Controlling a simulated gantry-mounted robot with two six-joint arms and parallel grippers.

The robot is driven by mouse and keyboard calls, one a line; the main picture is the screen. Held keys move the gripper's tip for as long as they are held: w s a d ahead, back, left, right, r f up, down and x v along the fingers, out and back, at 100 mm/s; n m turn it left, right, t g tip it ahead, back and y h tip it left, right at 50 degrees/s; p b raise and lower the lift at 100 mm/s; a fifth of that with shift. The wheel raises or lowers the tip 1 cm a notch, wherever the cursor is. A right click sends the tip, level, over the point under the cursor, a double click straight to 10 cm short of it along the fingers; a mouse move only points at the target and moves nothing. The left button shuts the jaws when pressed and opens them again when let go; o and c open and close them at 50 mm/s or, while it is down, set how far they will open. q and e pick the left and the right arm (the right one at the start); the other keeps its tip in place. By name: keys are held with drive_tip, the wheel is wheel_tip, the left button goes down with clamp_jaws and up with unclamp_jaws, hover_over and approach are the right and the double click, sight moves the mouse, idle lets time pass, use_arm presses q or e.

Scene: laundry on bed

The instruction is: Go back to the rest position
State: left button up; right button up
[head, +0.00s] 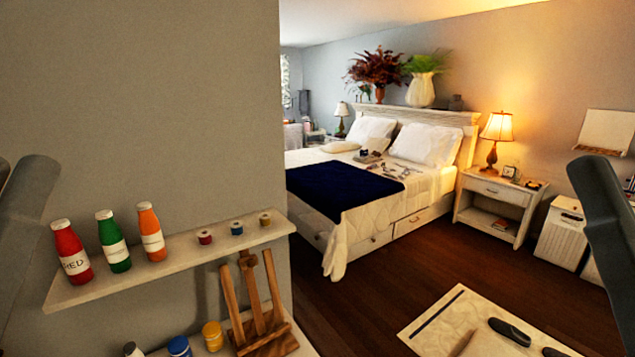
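Parts of my two arms show as dark grey links at the left and right edges of the head view. Neither gripper is in the picture, so I cannot see their fingers or whether they hold anything. The bed (345,238) stands in the back middle, with a dark blue blanket (342,190) across it and white pillows (425,144) at its head. Some small items (390,170) lie on the bed, too small to make out.
A wall shelf (180,262) with bottles and small pots is close at left, above a wooden easel (258,310). A nightstand (492,205) with a lamp (495,128) is beside the bed. A low table (445,335) is at bottom right. Dark floor (400,275) lies open between.

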use_arm(q)
wheel_tip(320, 180, up, 20)
drive_tip(key=p, duration=1.6)
drive_tip(key=shift+r, duration=0.2)
use_arm(e)
wheel_tip(320, 180, up, 20)
drive_tip(key=shift+r, duration=0.2)
